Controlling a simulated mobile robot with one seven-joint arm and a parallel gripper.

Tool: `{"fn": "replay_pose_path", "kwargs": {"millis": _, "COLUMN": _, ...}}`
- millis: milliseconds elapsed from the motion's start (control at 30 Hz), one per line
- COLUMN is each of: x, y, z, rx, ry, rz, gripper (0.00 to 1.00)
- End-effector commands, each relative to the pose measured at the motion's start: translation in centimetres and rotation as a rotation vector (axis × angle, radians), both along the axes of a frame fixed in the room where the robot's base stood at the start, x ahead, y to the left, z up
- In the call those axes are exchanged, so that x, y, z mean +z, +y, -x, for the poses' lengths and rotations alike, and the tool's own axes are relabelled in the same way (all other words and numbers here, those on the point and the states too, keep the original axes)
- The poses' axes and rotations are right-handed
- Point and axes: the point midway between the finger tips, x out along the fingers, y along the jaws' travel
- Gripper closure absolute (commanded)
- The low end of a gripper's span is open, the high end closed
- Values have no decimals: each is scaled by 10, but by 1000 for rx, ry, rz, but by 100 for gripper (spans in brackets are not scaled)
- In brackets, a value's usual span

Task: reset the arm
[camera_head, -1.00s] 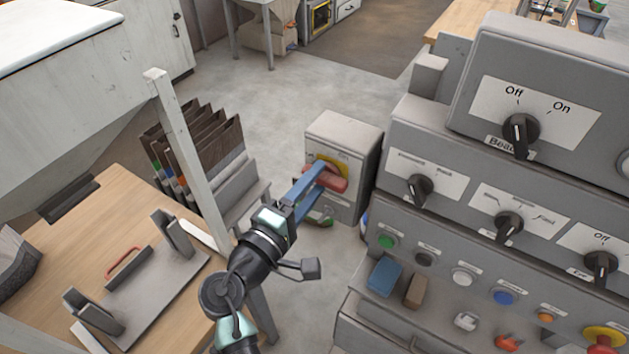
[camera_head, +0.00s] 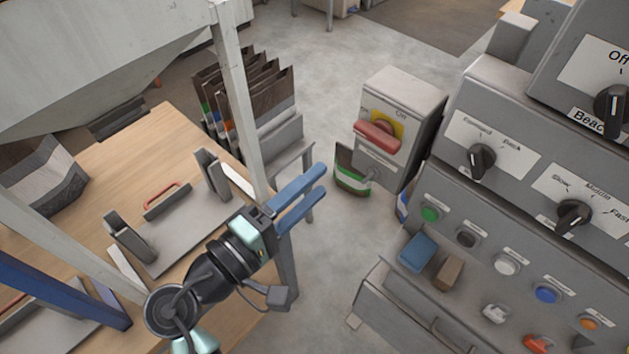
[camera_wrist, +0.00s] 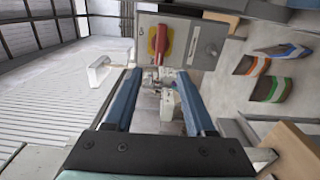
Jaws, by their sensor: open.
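My gripper (camera_head: 303,193) is in the middle of the head view, its two blue fingers pointing up and to the right. The fingers are parted with nothing between them. It hangs in free space, to the left of a grey switch box (camera_head: 402,128) and apart from it. The box has a red rotary handle (camera_head: 377,136) on a yellow plate. In the wrist view the fingers (camera_wrist: 159,102) are spread, and the red handle (camera_wrist: 161,39) shows beyond them, not touched.
A grey control console (camera_head: 500,200) with knobs and buttons stands at the right. A wooden table (camera_head: 130,180) with a metal fixture is at the left, beside a pale post (camera_head: 240,100). Dark bags (camera_head: 262,95) stand in a rack behind.

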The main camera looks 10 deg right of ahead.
Motion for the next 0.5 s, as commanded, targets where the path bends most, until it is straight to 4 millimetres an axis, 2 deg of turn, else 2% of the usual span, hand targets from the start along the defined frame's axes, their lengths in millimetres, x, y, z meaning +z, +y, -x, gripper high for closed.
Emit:
{"fn": "replay_pose_path", "kwargs": {"millis": 367, "x": 2, "y": -1, "z": -3, "rx": 6, "ry": -9, "rz": -13, "gripper": 45}}
{"fn": "replay_pose_path", "kwargs": {"millis": 500, "x": 22, "y": -3, "z": -23, "rx": 65, "ry": -99, "rz": -147, "gripper": 45}}
